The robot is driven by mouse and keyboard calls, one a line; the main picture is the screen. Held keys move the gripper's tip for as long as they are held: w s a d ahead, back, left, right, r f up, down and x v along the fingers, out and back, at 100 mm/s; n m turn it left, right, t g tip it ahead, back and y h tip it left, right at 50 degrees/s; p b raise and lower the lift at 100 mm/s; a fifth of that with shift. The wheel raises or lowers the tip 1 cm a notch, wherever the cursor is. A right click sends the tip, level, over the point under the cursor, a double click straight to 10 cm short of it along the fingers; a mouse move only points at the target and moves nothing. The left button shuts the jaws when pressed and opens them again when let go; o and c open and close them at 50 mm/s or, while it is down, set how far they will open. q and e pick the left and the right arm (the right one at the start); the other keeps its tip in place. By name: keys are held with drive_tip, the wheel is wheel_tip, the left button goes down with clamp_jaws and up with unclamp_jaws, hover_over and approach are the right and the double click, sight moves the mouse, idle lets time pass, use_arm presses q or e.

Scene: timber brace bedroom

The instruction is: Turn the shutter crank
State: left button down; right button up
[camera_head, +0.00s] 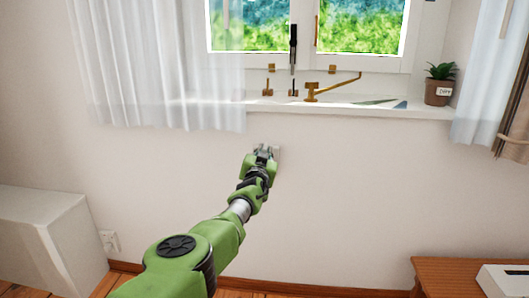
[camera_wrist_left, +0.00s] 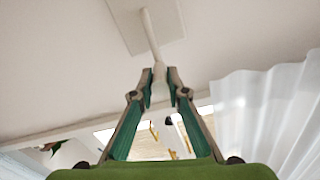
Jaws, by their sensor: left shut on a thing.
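The shutter crank (camera_wrist_left: 151,35) is a thin white rod that comes out of a flat white plate (camera_wrist_left: 122,22) on the wall in the left wrist view. My left gripper (camera_wrist_left: 160,77) is shut on the rod, which runs down between its two fingers. In the head view my left gripper (camera_head: 264,151) is at the wall below the window sill. A bit of the pale plate (camera_head: 278,154) shows just to its right there; the rod itself is mostly hidden by the gripper. My right gripper is not in view.
The window sill (camera_head: 345,108) above holds brass window hardware (camera_head: 312,92) and a potted plant (camera_head: 439,85). White curtains (camera_head: 155,70) hang left and right. A white box-like piece (camera_head: 45,235) stands at left, a wooden table (camera_head: 450,270) at lower right.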

use_arm(q)
drive_tip(key=shift+a+f, duration=0.1)
drive_tip(key=shift+f, duration=0.05)
drive_tip(key=c, duration=2)
unclamp_jaws()
drive_tip(key=shift+o, duration=0.2)
drive_tip(key=shift+r, duration=0.2)
